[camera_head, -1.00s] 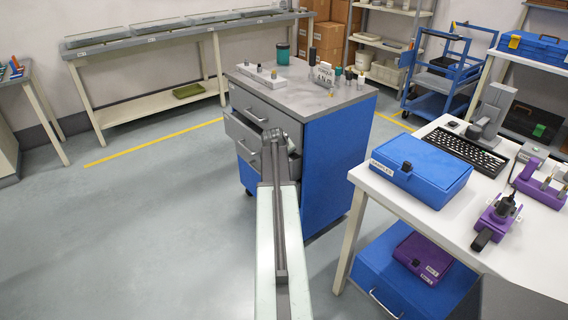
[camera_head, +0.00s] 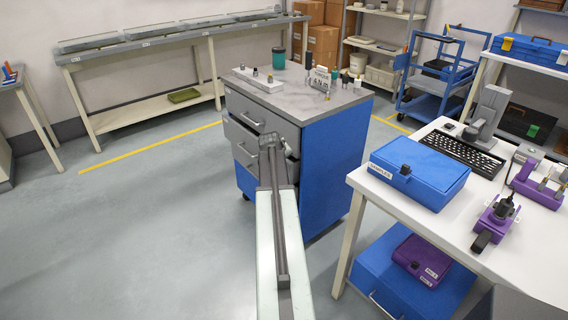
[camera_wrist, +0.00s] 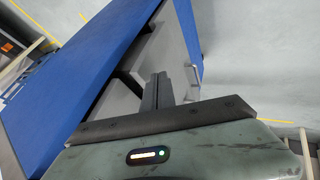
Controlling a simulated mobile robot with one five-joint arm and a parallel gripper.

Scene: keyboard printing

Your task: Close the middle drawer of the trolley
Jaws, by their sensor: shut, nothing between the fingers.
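The trolley (camera_head: 335,165) has blue sides, a grey top and grey drawer fronts with bar handles. Its middle drawer (camera_head: 240,137) stands out a little from the body, with its right end showing past the blue side. My gripper (camera_head: 268,140) is at the right part of that drawer's front; I cannot tell whether it touches. In the wrist view my gripper's fingers (camera_wrist: 158,90) are together and empty, pointing at a grey drawer front (camera_wrist: 178,50). A dark gap shows between grey fronts and the blue side (camera_wrist: 75,60). My arm hides the lower drawer's right part.
A white table (camera_head: 362,178) with a blue case (camera_head: 420,172) stands close on the right. The floor to the left is clear.

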